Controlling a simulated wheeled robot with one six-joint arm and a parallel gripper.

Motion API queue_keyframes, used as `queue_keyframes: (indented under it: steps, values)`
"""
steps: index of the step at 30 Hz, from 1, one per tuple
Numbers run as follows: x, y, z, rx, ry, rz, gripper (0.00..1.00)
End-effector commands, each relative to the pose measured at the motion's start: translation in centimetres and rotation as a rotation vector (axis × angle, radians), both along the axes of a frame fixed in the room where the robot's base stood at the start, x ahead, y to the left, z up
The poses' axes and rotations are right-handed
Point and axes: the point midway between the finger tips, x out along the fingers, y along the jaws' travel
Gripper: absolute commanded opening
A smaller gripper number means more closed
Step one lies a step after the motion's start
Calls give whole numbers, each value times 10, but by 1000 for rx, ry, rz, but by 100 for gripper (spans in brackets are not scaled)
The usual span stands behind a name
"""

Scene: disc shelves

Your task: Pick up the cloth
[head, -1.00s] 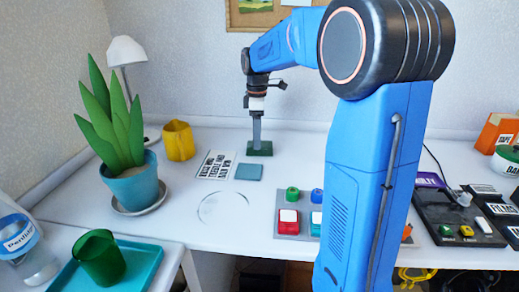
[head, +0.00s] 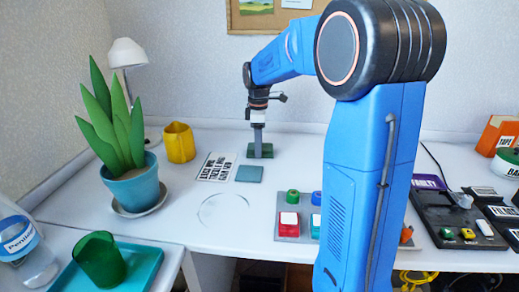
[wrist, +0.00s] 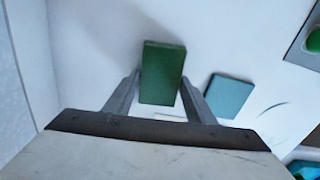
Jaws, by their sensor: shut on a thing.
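A dark green rectangular block (head: 266,152) stands at the back of the white table. It also shows in the wrist view (wrist: 162,72), between my fingers. My gripper (head: 258,152) points straight down and is shut on this green block, at table height. In the wrist view, my gripper's fingers (wrist: 160,92) touch its two sides. A flat teal square (head: 249,174) lies just in front of it and also shows in the wrist view (wrist: 229,96), apart from my fingers. Neither is labelled, and I cannot tell for sure which is the cloth.
A printed card (head: 216,167) lies left of the teal square. A yellow mug (head: 179,142), a potted plant (head: 132,188) and a white lamp (head: 127,54) stand further left. A clear disc (head: 223,210) lies in front. A button panel (head: 290,238) sits to the right.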

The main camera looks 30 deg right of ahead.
Motion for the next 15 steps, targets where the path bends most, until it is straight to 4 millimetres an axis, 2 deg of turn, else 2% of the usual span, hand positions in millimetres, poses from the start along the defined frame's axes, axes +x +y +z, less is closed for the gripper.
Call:
queue_keyframes:
  steps: [5, 15]
  values:
    - [1, 0, 12, 0, -2, 0, 28]
    - [1, 0, 71, -1, -3, 0, 28]
